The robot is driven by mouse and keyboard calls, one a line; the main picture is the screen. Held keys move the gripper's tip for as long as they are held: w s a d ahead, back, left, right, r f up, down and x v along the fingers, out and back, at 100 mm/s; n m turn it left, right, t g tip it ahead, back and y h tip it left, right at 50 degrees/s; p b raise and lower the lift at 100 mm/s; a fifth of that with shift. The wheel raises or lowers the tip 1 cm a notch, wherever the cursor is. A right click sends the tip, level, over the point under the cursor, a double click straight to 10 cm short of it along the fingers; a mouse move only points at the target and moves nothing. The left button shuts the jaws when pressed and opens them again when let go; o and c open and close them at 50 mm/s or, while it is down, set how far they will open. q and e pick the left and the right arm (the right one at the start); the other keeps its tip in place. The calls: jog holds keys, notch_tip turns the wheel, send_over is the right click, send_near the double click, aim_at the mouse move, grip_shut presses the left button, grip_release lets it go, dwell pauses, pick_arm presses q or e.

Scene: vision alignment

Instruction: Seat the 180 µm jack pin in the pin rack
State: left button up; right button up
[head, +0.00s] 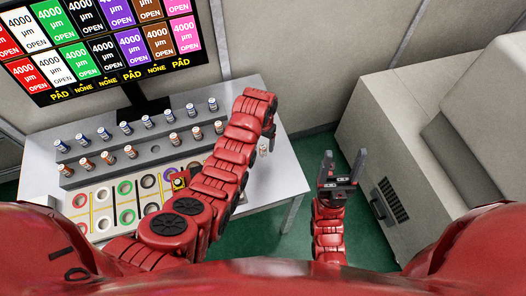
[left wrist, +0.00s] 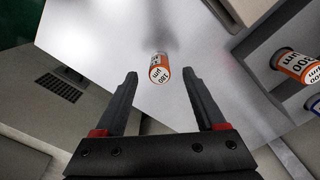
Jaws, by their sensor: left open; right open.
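The 180 µm jack pin (left wrist: 159,68), white with orange bands, stands on the pale table. In the left wrist view it appears between the two fingertips, with clear gaps on both sides. It also shows in the head view (head: 263,150) near the table's right side, beside my left arm. My left gripper (left wrist: 160,74) is open and empty above the pin; in the head view my arm mostly hides it. My right gripper (head: 341,170) is open and empty, pointing up, off the table's right side. The grey stepped pin rack (head: 155,152) holds several orange- and blue-banded pins.
A board with coloured rings (head: 103,195) lies in front of the rack. A monitor (head: 110,45) with coloured 4000 µm tiles stands behind. A grey cabinet (head: 385,135) stands to the right. The table (head: 285,180) is bare around the pin.

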aim_at(263, 147)
pick_arm(q)
jog(key=f+b, duration=0.1)
jog(key=f, duration=0.1)
jog(key=f+b, duration=0.1)
jog(key=f, duration=0.2)
jog(key=shift+w+d, duration=0.1)
jog(key=shift+w, duration=0.1)
jog(key=shift+c, duration=0.9)
jog(key=shift+s, duration=0.1)
grip_shut()
